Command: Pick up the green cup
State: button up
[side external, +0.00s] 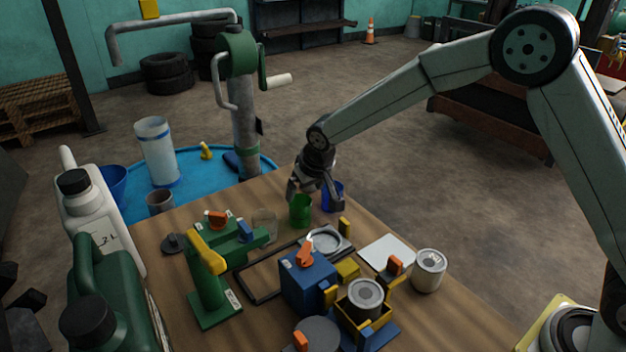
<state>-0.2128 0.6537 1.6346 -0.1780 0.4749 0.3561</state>
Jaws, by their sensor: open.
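The green cup (300,210) stands upright on the wooden table (400,303), near its far edge. My gripper (316,200) is open and hangs at the cup, with one finger at the cup's upper left and the other to its right, in front of a blue cup (333,192). The cup's rim is partly hidden by the gripper. I cannot tell whether the fingers touch the cup or are in front of or behind it.
A clear glass (264,224) and a green machine (212,275) stand left of the cup. A round-dished scale (325,241), blue box (307,283) and cans (429,270) stand nearer. A blue drum (205,179) lies beyond the table's far edge.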

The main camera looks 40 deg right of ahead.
aim_at(298, 205)
jog(key=shift+x, duration=1.3)
jog(key=shift+f, duration=0.1)
jog(key=shift+x, duration=2.5)
jog(key=shift+w, duration=0.15)
jog(key=c, duration=1)
jog(key=shift+c, duration=0.2)
